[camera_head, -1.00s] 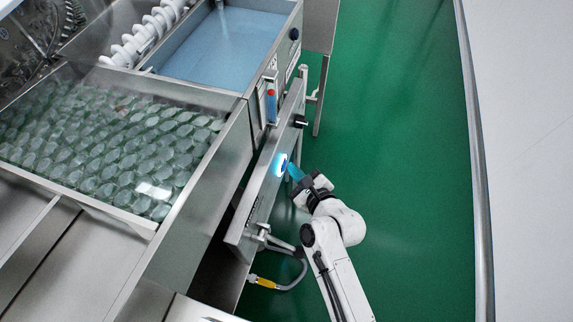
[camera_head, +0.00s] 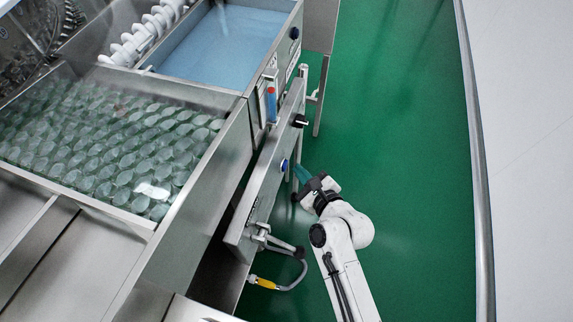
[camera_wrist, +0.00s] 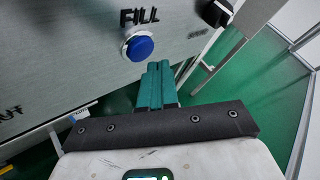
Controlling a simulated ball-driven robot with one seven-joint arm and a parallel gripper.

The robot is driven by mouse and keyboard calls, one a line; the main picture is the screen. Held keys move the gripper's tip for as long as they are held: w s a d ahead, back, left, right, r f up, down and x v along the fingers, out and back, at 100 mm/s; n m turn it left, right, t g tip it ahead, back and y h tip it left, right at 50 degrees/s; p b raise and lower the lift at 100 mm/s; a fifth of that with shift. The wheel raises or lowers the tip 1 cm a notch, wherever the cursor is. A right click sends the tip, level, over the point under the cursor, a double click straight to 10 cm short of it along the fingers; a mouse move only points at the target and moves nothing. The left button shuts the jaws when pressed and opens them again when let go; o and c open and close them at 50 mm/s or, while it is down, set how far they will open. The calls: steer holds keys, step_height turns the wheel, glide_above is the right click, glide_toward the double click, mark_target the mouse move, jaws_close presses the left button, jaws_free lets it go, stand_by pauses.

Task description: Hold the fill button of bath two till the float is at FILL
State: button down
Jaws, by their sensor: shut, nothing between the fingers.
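The blue fill button (camera_head: 284,165) sits on the steel front panel. It is unlit and my gripper (camera_head: 300,172) is just to its right, apart from it. In the wrist view the button (camera_wrist: 140,47) lies below the word FILL, and the shut, empty teal fingers (camera_wrist: 158,68) are to its lower right. The float gauge (camera_head: 271,103) is a clear upright tube with blue liquid and a red float near its top. Its marks are too small to read. Bath two (camera_head: 219,45) holds blue water behind the gauge.
A black knob (camera_head: 300,121) is on the panel beyond the button; it also shows in the wrist view (camera_wrist: 214,12). A hose with a yellow fitting (camera_head: 266,283) hangs below the panel. Green floor (camera_head: 420,150) is free to the right.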

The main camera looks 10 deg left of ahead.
steer(key=shift+s+d+b, duration=0.25)
steer(key=shift+d+b, duration=0.1)
steer(key=shift+d, duration=0.9)
steer(key=shift+s+d+b, duration=0.25)
steer(key=shift+d+b, duration=0.1)
steer(key=shift+d, duration=0.9)
steer(key=s+d+n+g+h, duration=0.4)
steer(key=s+d+n, duration=0.7)
steer(key=s, duration=0.4)
steer(key=s+d+n+g+h, duration=0.4)
steer(key=s+d+n+g, duration=0.2)
steer(key=s+d+n, duration=0.6)
steer(key=s, duration=0.3)
steer(key=shift+f+g+h, duration=0.35)
steer(key=shift+g+h, duration=0.05)
